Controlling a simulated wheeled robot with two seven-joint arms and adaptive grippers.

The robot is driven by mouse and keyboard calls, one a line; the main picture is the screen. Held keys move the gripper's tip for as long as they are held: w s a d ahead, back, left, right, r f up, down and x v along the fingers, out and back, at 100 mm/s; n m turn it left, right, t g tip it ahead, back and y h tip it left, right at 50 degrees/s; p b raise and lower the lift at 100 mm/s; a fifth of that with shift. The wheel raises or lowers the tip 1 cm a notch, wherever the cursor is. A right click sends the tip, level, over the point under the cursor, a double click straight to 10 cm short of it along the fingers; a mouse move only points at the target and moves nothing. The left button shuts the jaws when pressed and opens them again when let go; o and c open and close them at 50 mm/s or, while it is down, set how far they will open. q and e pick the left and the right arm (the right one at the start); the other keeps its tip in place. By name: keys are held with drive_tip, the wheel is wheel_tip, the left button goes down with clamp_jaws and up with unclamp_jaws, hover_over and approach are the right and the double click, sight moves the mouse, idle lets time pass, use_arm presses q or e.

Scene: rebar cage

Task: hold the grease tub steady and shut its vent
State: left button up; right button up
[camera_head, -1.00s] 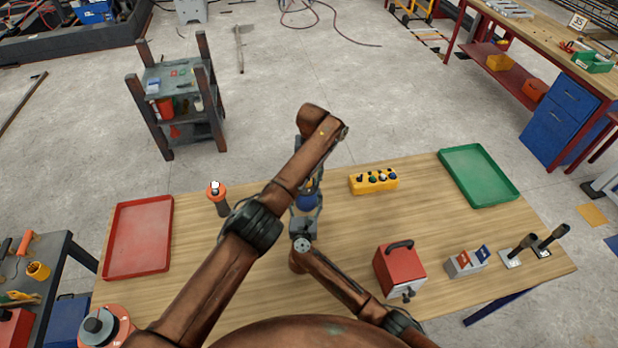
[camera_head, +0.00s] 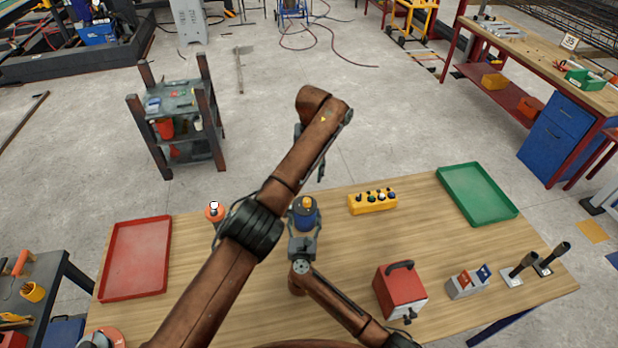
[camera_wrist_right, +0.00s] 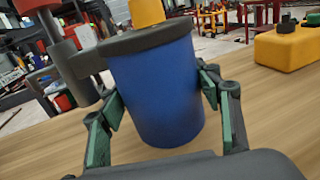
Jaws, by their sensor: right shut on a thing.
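The grease tub (camera_head: 305,217) is a blue cylinder with a dark lid and a yellow cap (camera_head: 307,201) on top, upright on the wooden table. In the right wrist view the tub (camera_wrist_right: 158,95) stands between my right gripper's green-padded fingers, with the yellow cap (camera_wrist_right: 146,12) cut off by the top edge. My right gripper (camera_head: 303,240) is shut on the tub's sides from the near side. I cannot tell the vent's state.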

drive_tip(key=shift+f, duration=0.1)
drive_tip(key=o, duration=1.9)
drive_tip(key=shift+o, duration=0.2)
